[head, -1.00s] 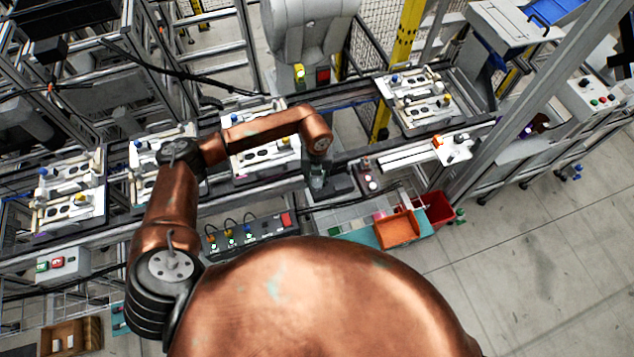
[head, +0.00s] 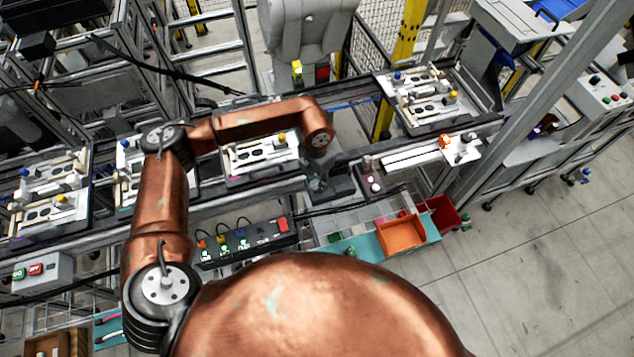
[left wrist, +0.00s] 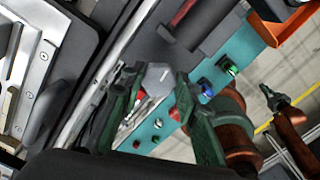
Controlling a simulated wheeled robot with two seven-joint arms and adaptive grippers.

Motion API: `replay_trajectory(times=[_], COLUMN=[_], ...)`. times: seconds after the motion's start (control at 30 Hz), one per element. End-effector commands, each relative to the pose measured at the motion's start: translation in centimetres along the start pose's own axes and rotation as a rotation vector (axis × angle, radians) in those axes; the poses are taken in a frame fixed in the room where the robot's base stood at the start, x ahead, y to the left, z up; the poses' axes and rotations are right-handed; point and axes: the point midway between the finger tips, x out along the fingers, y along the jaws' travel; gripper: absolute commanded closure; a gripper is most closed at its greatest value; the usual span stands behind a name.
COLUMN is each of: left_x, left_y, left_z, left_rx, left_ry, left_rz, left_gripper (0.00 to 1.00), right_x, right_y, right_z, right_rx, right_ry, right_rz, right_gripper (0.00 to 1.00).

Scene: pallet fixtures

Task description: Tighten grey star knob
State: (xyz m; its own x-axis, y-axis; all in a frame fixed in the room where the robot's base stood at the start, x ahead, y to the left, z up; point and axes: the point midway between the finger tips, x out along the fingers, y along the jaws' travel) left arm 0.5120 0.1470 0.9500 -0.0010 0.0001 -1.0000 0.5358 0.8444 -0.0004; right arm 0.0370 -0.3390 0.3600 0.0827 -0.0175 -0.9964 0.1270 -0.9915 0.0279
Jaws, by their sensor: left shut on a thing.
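My left gripper (left wrist: 158,115) shows its two green fingers in the left wrist view. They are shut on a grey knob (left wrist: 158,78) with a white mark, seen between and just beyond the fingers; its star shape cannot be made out. In the head view my left gripper (head: 320,185) points down beside a dark block at the front of the pallet line, and the knob is hidden there. A small dark forked end on a copper arm, which looks like my right gripper (left wrist: 277,100), shows far off in the left wrist view; its opening is unclear.
White fixture pallets (head: 262,155) stand along the line. A control box with lit buttons (head: 243,243) is in front. An orange bin (head: 402,235) and a red bin (head: 441,214) are at right. A teal strip (left wrist: 240,50) carries several coloured knobs. Open floor lies at right.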

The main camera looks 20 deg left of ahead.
Motion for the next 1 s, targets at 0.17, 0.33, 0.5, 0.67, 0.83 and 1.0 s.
replay_trajectory(times=[0.17, 0.33, 0.5, 0.67, 0.83, 1.0], left_x=[-0.20, -0.29, -0.34, -0.36, -0.35, -0.21], left_y=[0.18, 0.18, 0.18, 0.20, 0.19, 0.12], left_z=[0.35, 0.35, 0.36, 0.37, 0.34, 0.18], left_rx=[0.058, 0.085, 0.092, 0.091, 0.090, 0.090], left_ry=[-0.011, -0.011, -0.011, -0.011, -0.010, -0.006], left_rz=[0.004, 0.005, 0.005, 0.005, 0.005, 0.003], left_gripper=[0.95, 0.95, 0.95, 0.95, 0.65, 0.63], right_x=[0.66, 0.83, 0.84, 0.82, 0.82, 0.83], right_y=[-0.10, -0.10, -0.10, -0.09, -0.09, -0.06], right_z=[0.16, 0.21, 0.22, 0.23, 0.24, 0.25], right_rx=[0.000, 0.000, 0.000, 0.000, 0.000, 0.000], right_ry=[-0.002, -0.002, -0.002, -0.002, -0.003, -0.003], right_rz=[-0.001, -0.001, -0.001, -0.001, -0.001, -0.001], right_gripper=[1.00, 1.00, 1.00, 1.00, 1.00, 1.00])
